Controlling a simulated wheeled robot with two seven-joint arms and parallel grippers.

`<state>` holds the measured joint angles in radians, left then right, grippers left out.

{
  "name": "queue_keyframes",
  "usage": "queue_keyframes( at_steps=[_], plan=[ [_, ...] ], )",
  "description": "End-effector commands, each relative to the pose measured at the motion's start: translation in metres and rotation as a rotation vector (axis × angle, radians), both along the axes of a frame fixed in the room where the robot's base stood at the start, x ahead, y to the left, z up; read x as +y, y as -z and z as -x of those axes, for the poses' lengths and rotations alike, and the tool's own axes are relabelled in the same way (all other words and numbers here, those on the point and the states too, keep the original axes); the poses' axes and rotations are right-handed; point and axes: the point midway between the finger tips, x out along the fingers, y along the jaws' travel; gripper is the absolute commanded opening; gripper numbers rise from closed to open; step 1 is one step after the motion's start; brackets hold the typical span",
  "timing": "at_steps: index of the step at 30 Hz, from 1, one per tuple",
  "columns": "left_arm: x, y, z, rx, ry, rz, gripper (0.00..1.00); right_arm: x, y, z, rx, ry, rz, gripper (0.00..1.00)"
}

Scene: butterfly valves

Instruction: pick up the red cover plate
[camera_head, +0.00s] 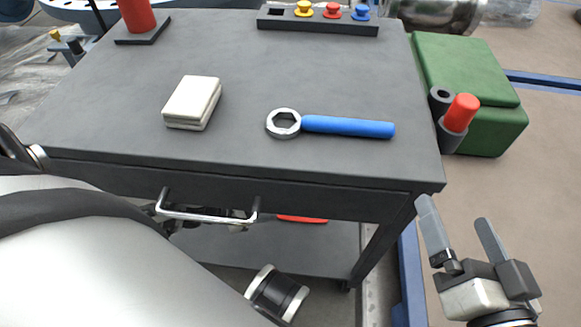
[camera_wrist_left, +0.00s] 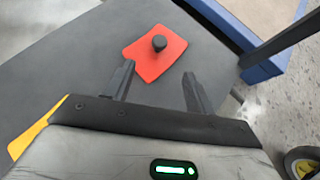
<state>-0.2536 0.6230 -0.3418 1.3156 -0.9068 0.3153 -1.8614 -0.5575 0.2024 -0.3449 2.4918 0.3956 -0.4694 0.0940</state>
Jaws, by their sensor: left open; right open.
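The red cover plate (camera_wrist_left: 152,64) lies flat on a dark grey shelf (camera_wrist_left: 60,90) in the left wrist view, with a black round knob (camera_wrist_left: 159,43) on top. In the head view only a red sliver of the plate (camera_head: 302,218) shows on the lower shelf, under the table edge. My left gripper (camera_wrist_left: 158,80) is open, its two fingers pointing toward the plate, with nothing between them. My left gripper is hidden in the head view. My right gripper (camera_head: 455,218) is open and empty, right of the table.
The grey table top (camera_head: 300,60) carries a white block (camera_head: 192,102), a blue-handled ring wrench (camera_head: 330,125) and a rack with coloured knobs (camera_head: 318,22). A drawer handle (camera_head: 208,216) sticks out in front. A green box (camera_head: 470,85) stands right. A yellow piece (camera_wrist_left: 38,128) shows beside my left gripper.

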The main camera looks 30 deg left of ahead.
Motion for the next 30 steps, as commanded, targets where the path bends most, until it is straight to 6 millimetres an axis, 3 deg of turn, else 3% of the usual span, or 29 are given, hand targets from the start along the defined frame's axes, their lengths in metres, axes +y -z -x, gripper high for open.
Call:
queue_keyframes(
  at_steps=[5, 15, 21, 30],
  plan=[
    [-0.011, 0.017, -0.02, -0.003, 0.0, 0.002, 0.55, 0.001, 0.002, 0.001, -0.006, -0.004, -0.04, 0.98],
    [-0.04, 0.057, -0.069, -0.003, -0.001, 0.001, 0.55, -0.007, -0.042, -0.022, -0.393, 0.038, 0.053, 0.98],
    [-0.055, 0.076, -0.093, -0.002, 0.001, 0.0, 0.55, -0.008, -0.071, -0.023, -0.644, 0.059, 0.112, 0.98],
    [-0.064, 0.087, -0.109, 0.0, 0.001, 0.0, 0.55, -0.008, -0.095, -0.017, -0.847, 0.074, 0.154, 0.98]
  ],
)
